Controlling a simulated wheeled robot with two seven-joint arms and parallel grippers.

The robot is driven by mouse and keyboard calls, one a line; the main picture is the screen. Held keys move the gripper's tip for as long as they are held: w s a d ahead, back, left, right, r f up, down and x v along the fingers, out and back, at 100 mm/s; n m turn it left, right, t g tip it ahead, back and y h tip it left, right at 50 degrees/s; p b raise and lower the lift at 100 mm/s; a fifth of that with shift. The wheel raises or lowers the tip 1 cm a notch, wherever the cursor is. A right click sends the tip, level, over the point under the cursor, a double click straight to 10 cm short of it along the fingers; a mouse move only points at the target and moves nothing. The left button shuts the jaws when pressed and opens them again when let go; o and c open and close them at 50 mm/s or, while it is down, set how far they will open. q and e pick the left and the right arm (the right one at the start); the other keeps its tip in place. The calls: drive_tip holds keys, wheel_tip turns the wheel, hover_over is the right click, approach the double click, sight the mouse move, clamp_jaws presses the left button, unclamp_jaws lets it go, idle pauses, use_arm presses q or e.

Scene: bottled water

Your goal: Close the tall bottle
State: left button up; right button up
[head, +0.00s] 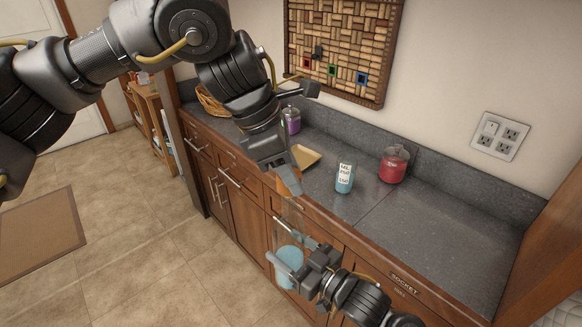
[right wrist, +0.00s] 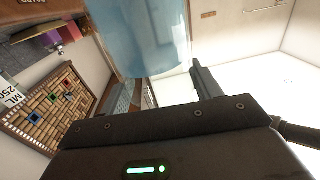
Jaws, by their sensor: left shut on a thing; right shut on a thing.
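The tall bottle (head: 289,262) is clear, with blue liquid low inside. It hangs upright in front of the cabinet doors, and its upper part is faint and hard to trace. My right gripper (head: 318,272) is shut on it from the right. In the right wrist view, the bottle's blue body (right wrist: 140,38) fills the top centre, close to the fingers. My left gripper (head: 288,184) is above the bottle, shut on a small orange-brown piece, likely the stopper, mostly hidden by the finger. Whether that piece touches the bottle's mouth I cannot tell.
A small cup of blue liquid with a label (head: 344,178) and a red jar (head: 394,164) stand on the dark counter (head: 430,222). A purple jar (head: 292,120) and a tan tray (head: 304,157) are farther back. The counter's right part is clear. Its front edge is beside my grippers.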

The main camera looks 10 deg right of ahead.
use_arm(q)
drive_tip(key=o, duration=1)
drive_tip(key=v, duration=1.2)
drive_tip(key=shift+w+f, duration=0.1)
